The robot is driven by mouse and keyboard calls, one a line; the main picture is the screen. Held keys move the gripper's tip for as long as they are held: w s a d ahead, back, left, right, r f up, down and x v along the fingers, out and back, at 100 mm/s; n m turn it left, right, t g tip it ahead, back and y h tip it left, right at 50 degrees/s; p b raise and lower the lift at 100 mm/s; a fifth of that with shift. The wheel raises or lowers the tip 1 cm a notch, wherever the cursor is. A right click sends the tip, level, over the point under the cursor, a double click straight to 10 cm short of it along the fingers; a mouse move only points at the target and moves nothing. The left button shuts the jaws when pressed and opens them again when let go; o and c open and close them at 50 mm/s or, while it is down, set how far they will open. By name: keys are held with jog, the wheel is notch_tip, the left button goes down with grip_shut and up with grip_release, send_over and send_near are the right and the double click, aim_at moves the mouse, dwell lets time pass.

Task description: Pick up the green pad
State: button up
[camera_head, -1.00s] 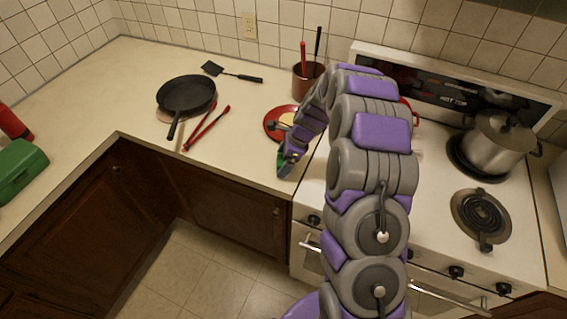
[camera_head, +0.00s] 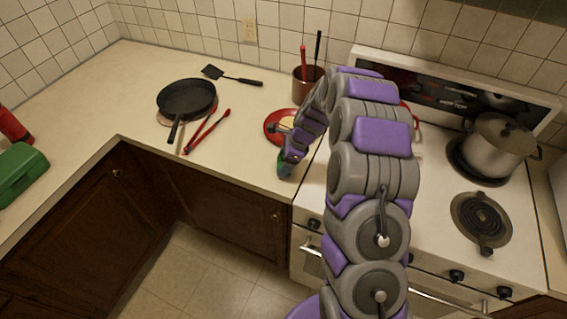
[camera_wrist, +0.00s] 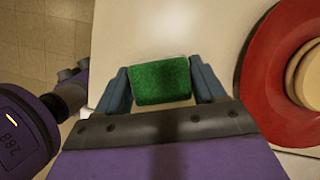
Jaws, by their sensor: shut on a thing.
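The green pad (camera_wrist: 162,81) is a small dark green block with a rough face. In the wrist view it sits between the two blue-grey fingers of my gripper (camera_wrist: 163,84), one on each side. The gripper is shut on it. In the head view the pad (camera_head: 284,164) shows as a small green patch at my gripper (camera_head: 286,163), near the counter's front edge beside the stove. My arm hides part of it there. I cannot tell whether the pad still touches the counter.
A red plate (camera_head: 271,127) with a pale item lies just behind my gripper; its rim (camera_wrist: 253,88) is at the right in the wrist view. Red tongs (camera_head: 206,131) and a black pan (camera_head: 187,98) lie to the left. A pot (camera_head: 495,147) stands on the stove.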

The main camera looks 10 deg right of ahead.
aim_at(280, 163)
notch_tip(280, 163, up, 3)
jog(key=shift+p, duration=0.5)
jog(key=shift+s+r, duration=0.1)
jog(key=shift+s, duration=0.2)
jog(key=s+r+p, duration=0.1)
jog(key=s+p, duration=0.1)
jog(key=s, duration=1.3)
jog(key=shift+s+r, duration=0.15)
jog(key=shift+s, duration=0.05)
jog(key=o, duration=0.5)
jog(key=c, duration=0.3)
